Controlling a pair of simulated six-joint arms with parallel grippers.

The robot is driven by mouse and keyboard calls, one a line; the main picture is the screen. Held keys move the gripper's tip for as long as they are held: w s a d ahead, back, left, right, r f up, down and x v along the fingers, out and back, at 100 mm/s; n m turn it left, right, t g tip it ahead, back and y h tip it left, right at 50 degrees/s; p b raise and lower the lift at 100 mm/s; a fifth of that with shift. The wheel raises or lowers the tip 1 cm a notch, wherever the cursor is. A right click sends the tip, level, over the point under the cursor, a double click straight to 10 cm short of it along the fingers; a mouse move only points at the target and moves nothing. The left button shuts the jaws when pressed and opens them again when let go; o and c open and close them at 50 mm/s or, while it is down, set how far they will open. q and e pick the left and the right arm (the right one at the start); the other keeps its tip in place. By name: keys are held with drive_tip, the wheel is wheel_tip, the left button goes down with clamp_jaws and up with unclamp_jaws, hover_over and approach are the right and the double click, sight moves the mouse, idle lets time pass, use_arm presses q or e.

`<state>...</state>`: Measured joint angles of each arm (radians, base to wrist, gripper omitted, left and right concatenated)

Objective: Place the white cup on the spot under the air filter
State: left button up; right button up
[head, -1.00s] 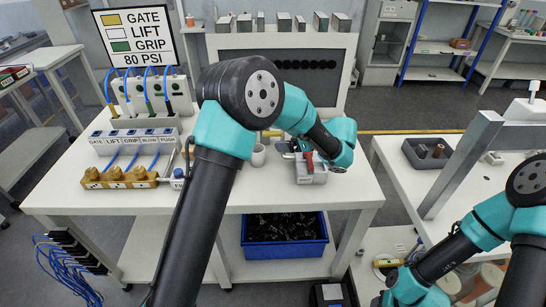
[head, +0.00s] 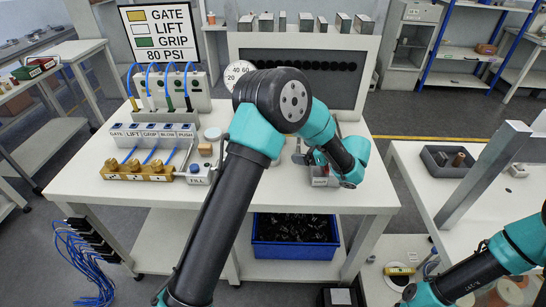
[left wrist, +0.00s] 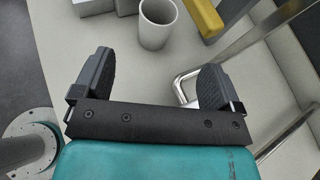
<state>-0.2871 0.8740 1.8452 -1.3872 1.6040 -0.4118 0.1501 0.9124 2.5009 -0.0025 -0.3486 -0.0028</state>
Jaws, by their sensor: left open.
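The white cup (left wrist: 155,27) stands upright on the pale table in the left wrist view, its open mouth toward the camera. My left gripper (left wrist: 155,68) is open and empty, its two dark fingers spread; the cup is just beyond the fingertips, roughly centred between them and not touched. In the head view my left arm hides the cup and most of the gripper (head: 302,156). I cannot make out the air filter or the spot under it; the arm covers that part of the table. My right arm is at the lower right, its gripper out of view.
A yellow bar (left wrist: 203,17) lies beside the cup, and a bent metal rod (left wrist: 187,86) is near the right finger. A valve row (head: 150,132) and brass manifold (head: 138,171) stand at the table's left. A pressure gauge (head: 238,76) is behind my arm.

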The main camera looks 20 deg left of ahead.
use_arm(q)
drive_tip(key=x, duration=0.6)
drive_tip(key=shift+a+f, duration=0.15)
drive_tip(key=shift+a, duration=0.2)
drive_tip(key=shift+x, duration=2.65)
drive_tip(key=shift+s+d+f, duration=0.1)
drive_tip(key=shift+d+f, duration=0.05)
drive_tip(key=shift+f, duration=0.05)
drive_tip(key=shift+c, duration=0.3)
drive_tip(key=c, duration=1)
drive_tip(key=shift+r, duration=0.15)
